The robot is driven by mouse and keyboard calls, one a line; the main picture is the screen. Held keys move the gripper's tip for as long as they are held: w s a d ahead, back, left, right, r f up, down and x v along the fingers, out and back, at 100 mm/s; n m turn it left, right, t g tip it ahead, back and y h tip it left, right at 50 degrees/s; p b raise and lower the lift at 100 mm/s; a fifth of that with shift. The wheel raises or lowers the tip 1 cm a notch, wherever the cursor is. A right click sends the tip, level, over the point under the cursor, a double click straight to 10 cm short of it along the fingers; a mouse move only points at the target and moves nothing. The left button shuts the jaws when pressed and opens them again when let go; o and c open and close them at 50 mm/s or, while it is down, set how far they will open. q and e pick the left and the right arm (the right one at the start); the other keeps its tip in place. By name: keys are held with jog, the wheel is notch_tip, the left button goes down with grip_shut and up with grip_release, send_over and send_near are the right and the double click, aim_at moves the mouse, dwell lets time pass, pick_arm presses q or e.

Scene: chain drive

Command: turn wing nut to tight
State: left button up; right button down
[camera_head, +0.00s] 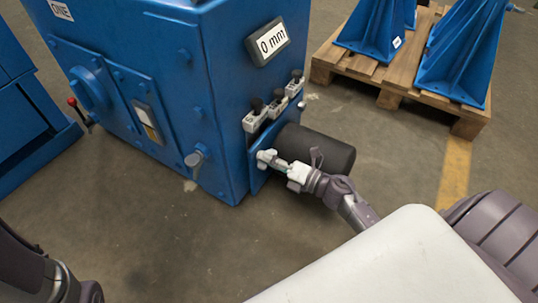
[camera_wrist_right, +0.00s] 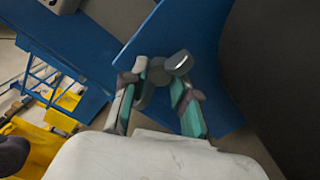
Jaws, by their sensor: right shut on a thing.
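The wing nut (camera_wrist_right: 160,74) is a small grey piece with rounded wings, in front of a blue plate (camera_wrist_right: 196,35). In the right wrist view the teal-padded fingers of my right gripper (camera_wrist_right: 156,88) are shut on it, one on each side. In the head view my right gripper (camera_head: 281,165) reaches from the right to the blue machine's (camera_head: 215,110) lower right corner. The nut is small and partly hidden by the fingers there. Its thread cannot be seen. My left gripper is out of view; only part of my left arm shows at the lower left.
A dark cylinder (camera_head: 325,149) sticks out close behind my right gripper. Several small levers (camera_head: 277,104) and a display (camera_head: 268,42) reading "0 mm" are above. A wooden pallet (camera_head: 392,84) with blue brackets stands at the upper right. Floor in front is clear.

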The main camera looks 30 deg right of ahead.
jog(key=c, duration=1.1)
grip_release()
jog(key=shift+c, duration=0.2)
jog(key=v, duration=1.2)
